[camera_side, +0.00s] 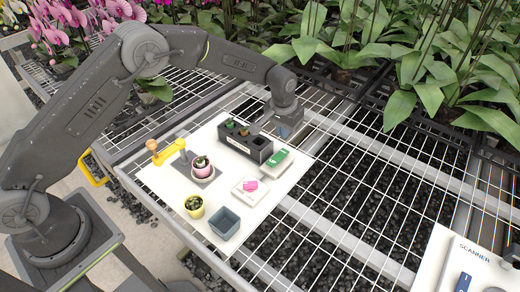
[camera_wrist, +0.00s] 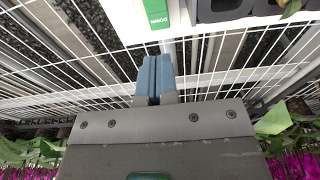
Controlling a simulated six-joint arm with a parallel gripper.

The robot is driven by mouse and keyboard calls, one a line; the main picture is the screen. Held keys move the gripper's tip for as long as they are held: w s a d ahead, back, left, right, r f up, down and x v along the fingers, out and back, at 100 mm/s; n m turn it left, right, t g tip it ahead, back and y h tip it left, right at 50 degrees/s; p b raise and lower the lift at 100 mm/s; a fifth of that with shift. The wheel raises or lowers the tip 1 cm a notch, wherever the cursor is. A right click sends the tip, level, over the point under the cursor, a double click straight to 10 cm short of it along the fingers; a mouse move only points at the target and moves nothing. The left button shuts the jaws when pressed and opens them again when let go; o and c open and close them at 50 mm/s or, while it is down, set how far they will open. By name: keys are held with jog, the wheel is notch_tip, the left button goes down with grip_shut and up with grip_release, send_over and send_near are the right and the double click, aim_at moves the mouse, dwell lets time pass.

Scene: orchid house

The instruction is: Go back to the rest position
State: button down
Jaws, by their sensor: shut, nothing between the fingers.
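My gripper (camera_side: 289,131) is at the far right corner of the white board (camera_side: 158,178), above the wire bench and beside the dark planter box (camera_side: 233,143). In the wrist view its blue-grey fingers (camera_wrist: 154,78) are together with nothing between them.
A scanner board (camera_side: 475,262) lies front right. Leafy plants stand behind.

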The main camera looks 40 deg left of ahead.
jog(key=s+a+r+t, duration=0.1)
jog(key=s+a+r, duration=0.2)
jog(key=s+r, duration=0.5)
jog(key=s+a+r+t, duration=0.1)
jog(key=s+a+r, duration=0.3)
jog(key=r, duration=0.9)
jog(key=s+a+r+t, duration=0.1)
jog(key=s, duration=1.1)
jog(key=s+a+r, duration=0.1)
jog(key=s+a, duration=0.1)
jog(key=s, duration=1)
jog(key=shift+s+r+t, duration=0.2)
jog(key=shift+r+t, duration=0.05)
jog(key=shift+t, duration=0.15)
